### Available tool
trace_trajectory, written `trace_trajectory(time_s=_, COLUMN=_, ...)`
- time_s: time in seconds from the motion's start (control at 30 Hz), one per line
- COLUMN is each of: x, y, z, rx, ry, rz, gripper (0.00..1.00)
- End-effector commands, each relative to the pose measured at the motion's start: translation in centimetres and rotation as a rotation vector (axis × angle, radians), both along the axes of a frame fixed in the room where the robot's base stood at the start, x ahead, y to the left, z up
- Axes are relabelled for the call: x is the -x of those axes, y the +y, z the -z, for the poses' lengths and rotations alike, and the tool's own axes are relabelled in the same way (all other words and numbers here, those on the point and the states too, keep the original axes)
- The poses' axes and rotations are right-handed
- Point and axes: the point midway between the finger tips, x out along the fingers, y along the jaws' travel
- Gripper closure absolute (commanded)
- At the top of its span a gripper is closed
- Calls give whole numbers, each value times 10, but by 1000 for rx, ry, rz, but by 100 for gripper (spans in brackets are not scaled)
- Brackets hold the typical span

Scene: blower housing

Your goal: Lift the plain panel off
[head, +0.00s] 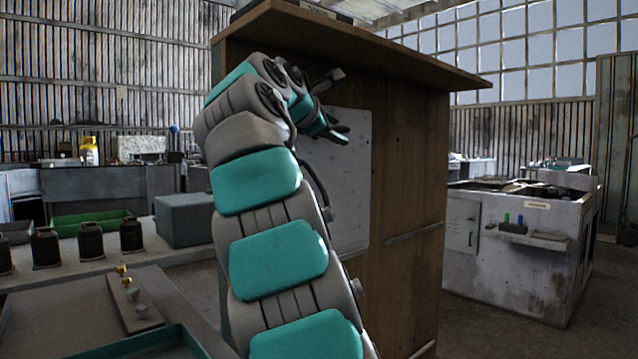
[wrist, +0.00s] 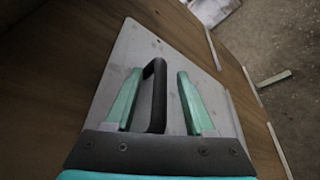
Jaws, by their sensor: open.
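The plain panel (head: 352,185) is a flat pale grey plate, upright against the side of a wooden cabinet (head: 412,190). My arm hides its left part in the head view. In the wrist view the panel (wrist: 140,48) fills the middle and has a dark bar handle (wrist: 158,98). My gripper (wrist: 160,72) is open, with one green finger on each side of the handle and nearer the left one. The fingers look apart from the handle. In the head view my gripper (head: 341,134) is in front of the panel's upper part. How deep the handle sits between the fingers is unclear.
The cabinet's wooden top (head: 370,48) overhangs above my gripper. A thin pale rail (head: 414,233) runs along the cabinet side right of the panel. A bench with dark canisters (head: 90,240) and a grey box (head: 188,219) stands at left. A grey machine (head: 520,245) stands at right.

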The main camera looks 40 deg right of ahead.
Motion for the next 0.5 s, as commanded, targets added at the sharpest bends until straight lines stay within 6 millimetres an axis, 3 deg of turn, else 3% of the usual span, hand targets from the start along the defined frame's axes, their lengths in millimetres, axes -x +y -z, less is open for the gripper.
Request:
trace_trajectory(time_s=0.27, x=-2, y=-5, z=2, rx=0, ry=0, rz=0, gripper=45)
trace_trajectory(time_s=0.5, x=-2, y=-5, z=2, rx=0, ry=1, rz=0, gripper=70)
